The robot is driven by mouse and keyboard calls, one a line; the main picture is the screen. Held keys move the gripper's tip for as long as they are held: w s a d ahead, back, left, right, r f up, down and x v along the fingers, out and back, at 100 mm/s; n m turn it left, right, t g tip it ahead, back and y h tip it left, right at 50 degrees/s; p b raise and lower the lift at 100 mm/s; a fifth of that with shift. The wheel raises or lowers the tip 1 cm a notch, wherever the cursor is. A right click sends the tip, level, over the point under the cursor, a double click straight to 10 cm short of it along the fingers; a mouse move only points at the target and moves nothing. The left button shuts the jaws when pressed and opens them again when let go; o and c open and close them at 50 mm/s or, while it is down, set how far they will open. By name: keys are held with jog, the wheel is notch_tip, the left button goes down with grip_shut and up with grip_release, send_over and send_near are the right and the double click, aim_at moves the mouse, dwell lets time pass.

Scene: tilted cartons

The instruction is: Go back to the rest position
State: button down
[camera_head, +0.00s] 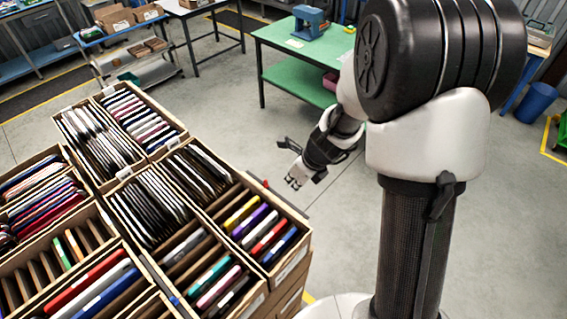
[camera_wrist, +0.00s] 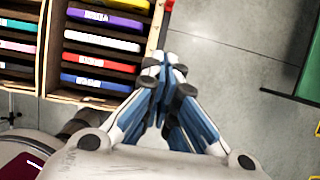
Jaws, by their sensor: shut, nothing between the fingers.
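My gripper (camera_head: 299,174) hangs in the air to the right of the cartons, over the grey floor, in the head view. In the wrist view my gripper (camera_wrist: 166,66) points up the picture, its fingers drawn together with nothing between them. The nearest carton (camera_head: 293,262) holds several upright slim cases in yellow, purple, red and blue. These cases, such as a red one (camera_wrist: 99,63), also show at the upper left of the wrist view, just left of the fingers. The gripper appears apart from the carton.
More tilted cartons (camera_head: 100,190) with packed cases fill the left side. A green table (camera_head: 300,50) with a blue device (camera_head: 310,22) stands behind the gripper. A blue bin (camera_head: 536,102) stands at the right. Open grey floor (camera_head: 225,110) lies between cartons and table.

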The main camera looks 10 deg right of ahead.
jog(key=s+a+r+n+b, duration=0.2)
jog(key=s+a+n+b, duration=0.2)
jog(key=s+n+b, duration=0.9)
jog(key=s+d+f+n+h+b, duration=0.1)
jog(key=s+d+f+n+b, duration=0.1)
jog(key=s+n+b, duration=0.3)
jog(key=s+d+f+n+t+h+b, duration=0.1)
jog(key=s+n+b, duration=0.4)
jog(key=n, duration=0.5)
notch_tip(320, 180, down, 3)
jog(key=shift+s+d+r+n+h+b, duration=0.2)
jog(key=shift+s+d+n+h+b, duration=0.15)
jog(key=shift+d+b, duration=0.75)
jog(key=shift+a, duration=0.25)
